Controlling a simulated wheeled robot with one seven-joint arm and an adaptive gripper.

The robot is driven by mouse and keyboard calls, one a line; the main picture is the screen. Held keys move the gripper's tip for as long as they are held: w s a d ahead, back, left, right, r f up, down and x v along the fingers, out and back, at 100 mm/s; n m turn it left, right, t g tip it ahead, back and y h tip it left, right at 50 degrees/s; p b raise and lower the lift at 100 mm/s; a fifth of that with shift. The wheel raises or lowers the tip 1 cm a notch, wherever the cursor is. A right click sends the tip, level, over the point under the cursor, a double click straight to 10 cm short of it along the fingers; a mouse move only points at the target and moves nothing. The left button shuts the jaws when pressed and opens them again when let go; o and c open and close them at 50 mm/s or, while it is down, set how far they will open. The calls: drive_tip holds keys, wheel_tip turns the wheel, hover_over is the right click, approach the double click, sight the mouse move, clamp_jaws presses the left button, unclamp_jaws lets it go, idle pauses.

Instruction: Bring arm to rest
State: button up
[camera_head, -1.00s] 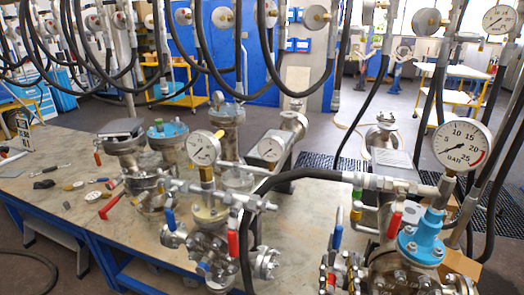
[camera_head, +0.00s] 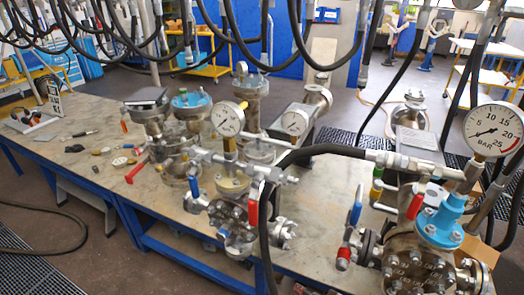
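No part of my arm or my gripper shows in the head view. The workbench (camera_head: 85,155) carries several flanged metal vessels. A vessel with a blue top (camera_head: 192,101) stands towards the back of the bench. A vessel with a pressure gauge (camera_head: 228,119) and red and blue valve handles stands nearer. At the front right is a larger vessel with a blue fitting (camera_head: 440,222) and a large BAR gauge (camera_head: 494,131).
Black hoses (camera_head: 215,35) hang across the top. One hose (camera_head: 325,150) runs over the bench to the front vessel. Small tools and parts (camera_head: 122,161) lie on the bench's left part. Open floor (camera_head: 60,215) lies at the lower left, with a hose on it.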

drive_tip(key=s+d+r+n+g+h+p, duration=0.1)
drive_tip(key=d+r, duration=0.3)
drive_tip(key=r, duration=0.5)
drive_tip(key=s+d+r+n+h+p, duration=0.1)
drive_tip(key=s+d+r+n, duration=0.3)
drive_tip(key=r, duration=0.5)
drive_tip(key=shift+s+n+g+p, duration=0.3)
drive_tip(key=shift+g+p, duration=0.1)
drive_tip(key=shift+p, duration=0.3)
idle(1.2)
